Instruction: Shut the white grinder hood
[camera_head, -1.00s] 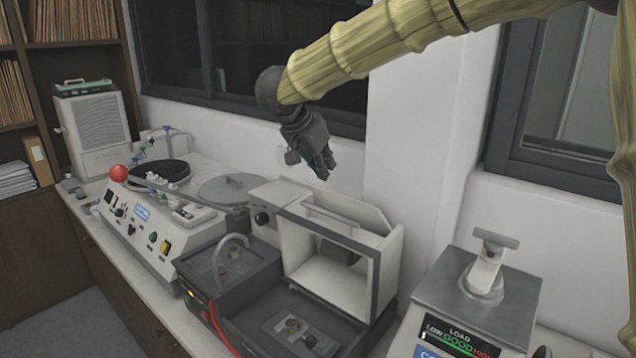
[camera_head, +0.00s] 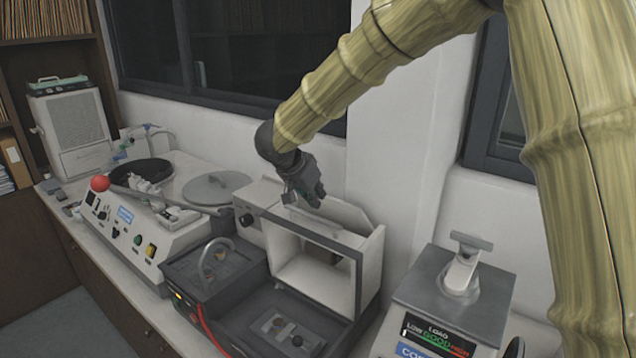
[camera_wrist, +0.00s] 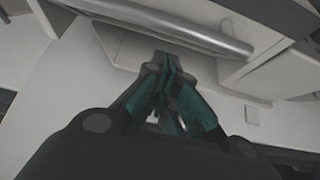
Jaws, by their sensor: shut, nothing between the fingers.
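The white grinder hood (camera_head: 372,262) is a box with a dark-edged, open-looking front. It stands raised at the back of a dark grey base (camera_head: 240,328), whose front part is uncovered. My gripper (camera_head: 312,197) is just above and behind the hood's upper front edge, pointing down, shut and empty. In the wrist view, the shut fingertips (camera_wrist: 170,66) are beside a silver bar (camera_wrist: 190,30) along a white panel. I cannot tell whether they touch it.
A white machine with a red ball knob (camera_head: 100,183) and a round grey lid (camera_head: 215,187) stand to the left. A grey box with a load display (camera_head: 440,335) stands close on the right. A wall and window are behind.

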